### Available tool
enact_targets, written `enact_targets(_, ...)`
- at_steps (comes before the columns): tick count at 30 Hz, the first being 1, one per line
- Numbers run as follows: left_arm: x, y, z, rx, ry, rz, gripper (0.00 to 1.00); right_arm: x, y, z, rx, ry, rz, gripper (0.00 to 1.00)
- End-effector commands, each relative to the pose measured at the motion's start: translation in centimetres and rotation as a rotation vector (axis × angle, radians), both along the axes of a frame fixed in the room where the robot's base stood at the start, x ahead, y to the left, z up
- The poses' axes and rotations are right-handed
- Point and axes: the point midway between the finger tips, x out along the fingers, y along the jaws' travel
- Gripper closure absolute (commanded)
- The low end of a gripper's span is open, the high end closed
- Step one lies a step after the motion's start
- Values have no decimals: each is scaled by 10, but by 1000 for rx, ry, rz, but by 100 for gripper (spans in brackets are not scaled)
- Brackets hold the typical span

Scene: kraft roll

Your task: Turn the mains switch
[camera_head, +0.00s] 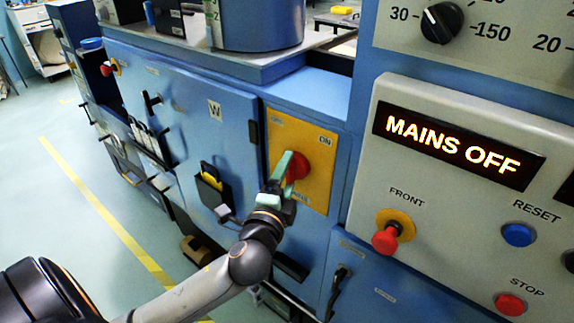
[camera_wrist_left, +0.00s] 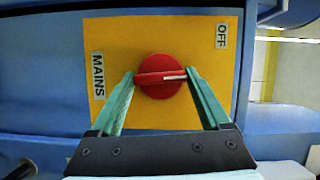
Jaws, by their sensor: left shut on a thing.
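The mains switch is a red round knob (camera_head: 299,167) with a raised bar, on a yellow plate (camera_head: 319,185) of the blue cabinet. In the left wrist view the knob (camera_wrist_left: 160,88) has a white mark pointing right, toward the plate edge with the OFF label (camera_wrist_left: 221,36); the MAINS label (camera_wrist_left: 97,75) is opposite. My left gripper (camera_head: 287,166) is shut on the knob, one green finger at each end of its bar. The display (camera_head: 455,146) reads MAINS OFF. My right gripper is out of view.
A grey panel (camera_head: 370,225) right of the switch carries a red FRONT knob (camera_head: 385,240), a blue RESET button (camera_head: 518,235) and a red STOP button (camera_head: 510,303). A cabinet door (camera_head: 185,100) with a pouch (camera_head: 208,188) lies left. The floor at left is open.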

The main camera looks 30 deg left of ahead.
Motion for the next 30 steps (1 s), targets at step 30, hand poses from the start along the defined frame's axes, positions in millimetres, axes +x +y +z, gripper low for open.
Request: enact_targets(30, 0, 1, 5, -694, 54, -2, 76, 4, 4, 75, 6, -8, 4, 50)
